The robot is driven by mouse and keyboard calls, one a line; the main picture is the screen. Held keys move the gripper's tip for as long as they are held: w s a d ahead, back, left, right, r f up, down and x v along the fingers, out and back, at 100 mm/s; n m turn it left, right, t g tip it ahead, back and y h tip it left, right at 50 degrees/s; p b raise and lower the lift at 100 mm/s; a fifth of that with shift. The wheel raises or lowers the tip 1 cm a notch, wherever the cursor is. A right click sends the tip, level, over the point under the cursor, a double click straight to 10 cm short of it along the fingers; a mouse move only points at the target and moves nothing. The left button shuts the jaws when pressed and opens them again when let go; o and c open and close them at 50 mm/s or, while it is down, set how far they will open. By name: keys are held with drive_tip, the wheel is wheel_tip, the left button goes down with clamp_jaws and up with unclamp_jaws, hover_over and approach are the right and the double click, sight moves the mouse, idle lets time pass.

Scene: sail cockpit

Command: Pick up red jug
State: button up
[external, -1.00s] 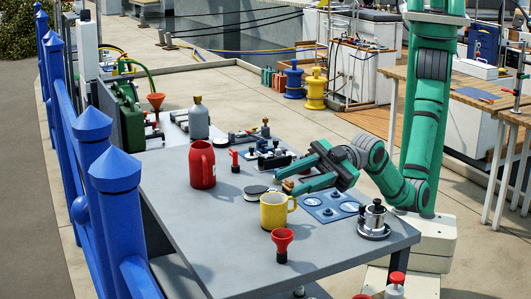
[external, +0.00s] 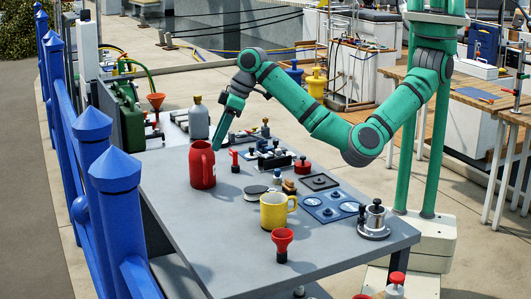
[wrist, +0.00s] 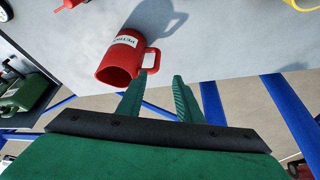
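The red jug (external: 202,168) stands upright on the grey table in the external view, toward the table's left side. In the wrist view the red jug (wrist: 122,57) shows a white label and a handle facing the fingers. My gripper (external: 217,145) points down just right of the jug, near its handle. In the wrist view my gripper (wrist: 163,80) has its two green fingers apart, with a gap between them. The handle lies at or just beyond the left fingertip; contact cannot be told.
A yellow mug (external: 274,212) and a red funnel-shaped piece (external: 282,240) stand toward the table front. A grey bottle (external: 199,119) stands behind the jug. A small red-topped piece (external: 235,160) is close to its right. Blue posts (external: 115,190) line the left side.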

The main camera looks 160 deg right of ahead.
drive_tip(key=shift+s+x, duration=0.2)
drive_tip(key=shift+x, duration=1.6)
drive_tip(key=shift+s+x, duration=0.2)
drive_tip(key=shift+x, duration=1.6)
drive_tip(key=shift+s+x, duration=0.15)
drive_tip(key=shift+x, duration=1.65)
drive_tip(key=shift+a+f, duration=0.15)
clamp_jaws()
